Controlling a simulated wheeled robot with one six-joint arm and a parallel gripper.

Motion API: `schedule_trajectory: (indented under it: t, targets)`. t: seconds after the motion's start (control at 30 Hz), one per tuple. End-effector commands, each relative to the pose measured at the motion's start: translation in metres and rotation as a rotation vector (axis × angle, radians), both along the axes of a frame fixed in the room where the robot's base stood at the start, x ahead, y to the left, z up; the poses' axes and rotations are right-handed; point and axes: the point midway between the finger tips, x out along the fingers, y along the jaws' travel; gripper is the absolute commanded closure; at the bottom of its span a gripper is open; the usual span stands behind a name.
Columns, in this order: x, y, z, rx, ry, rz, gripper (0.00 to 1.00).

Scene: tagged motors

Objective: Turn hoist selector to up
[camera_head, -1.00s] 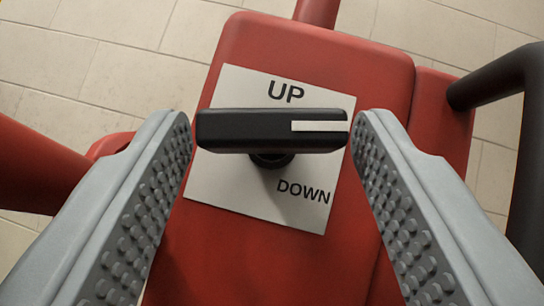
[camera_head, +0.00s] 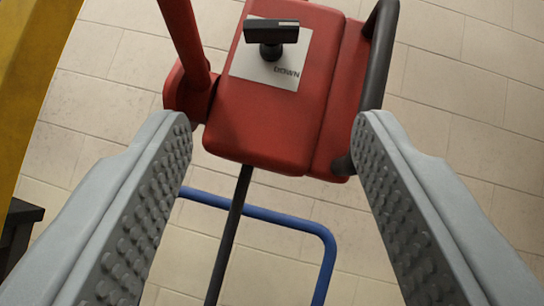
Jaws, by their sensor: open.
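The hoist selector (camera_head: 271,31) is a black bar-shaped knob with a pale pointer mark at its right end. It stands on a short dark stem over a white label plate (camera_head: 256,68) on a red box (camera_head: 260,125). The bar lies roughly crosswise, its marked end to the right. DOWN can be read below the knob; the UP word is hidden behind the bar. My gripper (camera_head: 272,140) is open and empty, its grey studded fingers wide apart. The selector is beyond the fingertips, near the top of the picture, and untouched.
A red post (camera_head: 183,40) rises left of the box, and a black curved handle (camera_head: 377,75) is on its right. A black rod (camera_head: 229,235) and a blue tube (camera_head: 290,221) are below. A yellow beam (camera_head: 30,70) stands at the left edge. Tiled floor lies beneath.

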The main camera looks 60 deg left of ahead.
Motion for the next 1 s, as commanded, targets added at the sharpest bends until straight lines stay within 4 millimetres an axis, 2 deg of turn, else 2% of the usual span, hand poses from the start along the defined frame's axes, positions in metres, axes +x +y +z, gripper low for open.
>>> schedule_trajectory:
  t: [0.2,0.47,0.5,0.77,0.87,1.0]
  targets:
    - [-0.004,-0.011,-0.011,0.001,0.001,0.0,0.47]
    - [-0.005,-0.011,-0.012,0.0,0.0,0.0,0.47]
    - [-0.005,-0.011,-0.012,0.0,0.0,0.0,0.49]
    - [-0.005,-0.011,-0.011,0.0,0.002,-0.002,1.0]
    - [-0.006,-0.004,-0.005,-0.001,0.014,-0.022,1.0]
    - [-0.009,0.015,0.014,0.0,0.067,-0.102,1.0]
